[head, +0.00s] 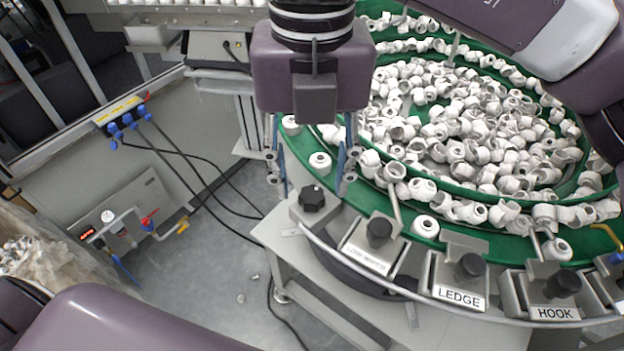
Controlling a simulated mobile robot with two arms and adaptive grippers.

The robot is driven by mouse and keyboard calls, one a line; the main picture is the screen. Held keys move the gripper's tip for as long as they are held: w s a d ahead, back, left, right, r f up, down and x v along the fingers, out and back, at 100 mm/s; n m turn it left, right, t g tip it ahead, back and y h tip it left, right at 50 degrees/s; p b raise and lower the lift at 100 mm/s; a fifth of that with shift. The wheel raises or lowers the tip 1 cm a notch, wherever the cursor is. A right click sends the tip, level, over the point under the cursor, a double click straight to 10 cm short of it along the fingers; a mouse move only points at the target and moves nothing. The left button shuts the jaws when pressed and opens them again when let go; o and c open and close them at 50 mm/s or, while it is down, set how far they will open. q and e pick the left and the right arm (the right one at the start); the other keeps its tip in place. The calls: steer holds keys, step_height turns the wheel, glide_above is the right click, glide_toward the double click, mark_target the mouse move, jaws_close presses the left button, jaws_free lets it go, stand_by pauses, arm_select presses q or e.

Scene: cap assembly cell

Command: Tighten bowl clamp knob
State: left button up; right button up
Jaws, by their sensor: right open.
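A black lobed knob (312,198), likely the bowl clamp knob, sits on a grey block at the near left rim of the green bowl (330,185). My right gripper (312,172) points down with its two fingers spread wide, one on each side in the picture. Between them I see a white cap and, just below, the black knob. The gripper looks empty; I cannot tell its height above the knob. Other black knobs stand along the rim: one behind a hard-to-read label (379,232), one at LEDGE (470,268) and one at HOOK (561,284). My left gripper is not seen.
Many white caps (450,130) fill the bowl and its track. Thin upright rods stand by the rim knobs. A panel with a red valve handle (148,220) and dark cables are at left. The grey floor (215,285) there is mostly clear.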

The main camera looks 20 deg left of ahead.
mark_target(312, 194)
step_height(312, 194, up, 10)
stand_by(0.3)
steer(key=shift+c, duration=0.5)
